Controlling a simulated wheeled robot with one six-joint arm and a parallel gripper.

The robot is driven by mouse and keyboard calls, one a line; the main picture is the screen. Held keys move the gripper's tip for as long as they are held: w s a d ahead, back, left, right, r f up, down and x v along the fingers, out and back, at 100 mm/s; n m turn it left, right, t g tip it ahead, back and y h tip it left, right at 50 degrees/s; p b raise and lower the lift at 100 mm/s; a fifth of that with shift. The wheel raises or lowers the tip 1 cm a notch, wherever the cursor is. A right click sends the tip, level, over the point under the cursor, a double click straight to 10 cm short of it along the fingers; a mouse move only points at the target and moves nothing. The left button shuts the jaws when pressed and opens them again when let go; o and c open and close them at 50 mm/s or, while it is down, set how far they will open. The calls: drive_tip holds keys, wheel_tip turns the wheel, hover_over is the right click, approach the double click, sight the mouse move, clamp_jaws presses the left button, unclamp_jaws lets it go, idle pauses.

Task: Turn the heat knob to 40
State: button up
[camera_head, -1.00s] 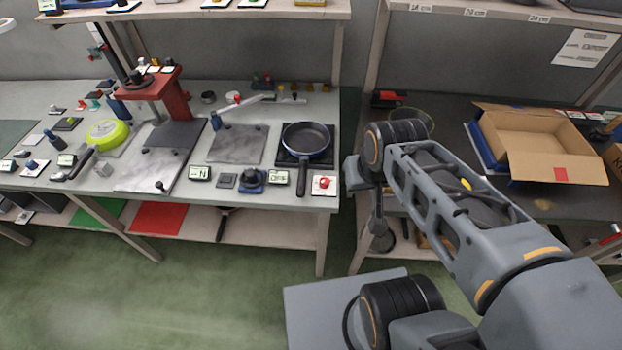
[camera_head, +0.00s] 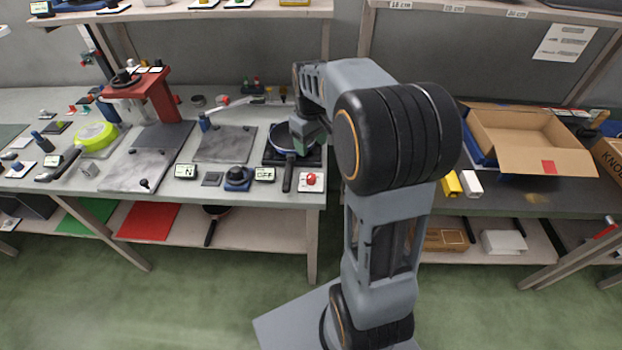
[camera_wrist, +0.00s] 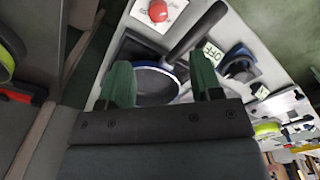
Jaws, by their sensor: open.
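A black knob on a blue base (camera_head: 237,178) stands at the front of the left bench, just left of a small display reading OFF (camera_head: 264,174). The knob also shows in the wrist view (camera_wrist: 240,66), right of the OFF display (camera_wrist: 211,53). Its pointer setting is too small to read. My gripper (camera_wrist: 160,62) is open and empty, its green fingers apart, with a blue-rimmed pan (camera_wrist: 155,84) showing between and beyond them. In the head view my gripper (camera_head: 306,140) is above the pan's right side, right of and behind the knob, and partly hides the pan.
The pan's handle (camera_head: 288,178) points to the front between the OFF display and a red button (camera_head: 310,179). A second display (camera_head: 186,171) and a grey plate (camera_head: 226,145) lie to the left. A red press (camera_head: 150,90) stands farther left. An open cardboard box (camera_head: 535,150) is on the right bench.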

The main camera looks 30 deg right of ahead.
sight(311, 176)
wheel_tip(311, 176, down, 14)
drive_tip(key=shift+w+d, duration=0.15)
idle(0.4)
drive_tip(key=c, duration=0.9)
